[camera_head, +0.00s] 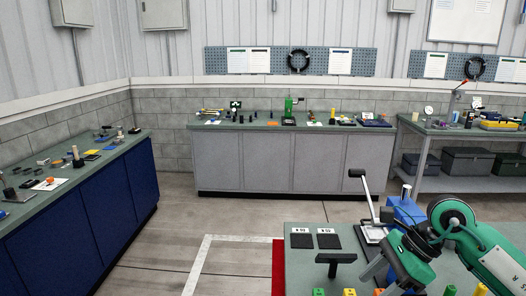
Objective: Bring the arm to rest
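My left arm and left gripper do not show.
The near bench holds two dark pads (302,241) with white labels, a black T-shaped piece (335,259), a blue upright (405,212) and a lever with a black knob (364,190). Coloured tags line the lower edge. Far benches carry small parts. Open floor (170,225) lies left.

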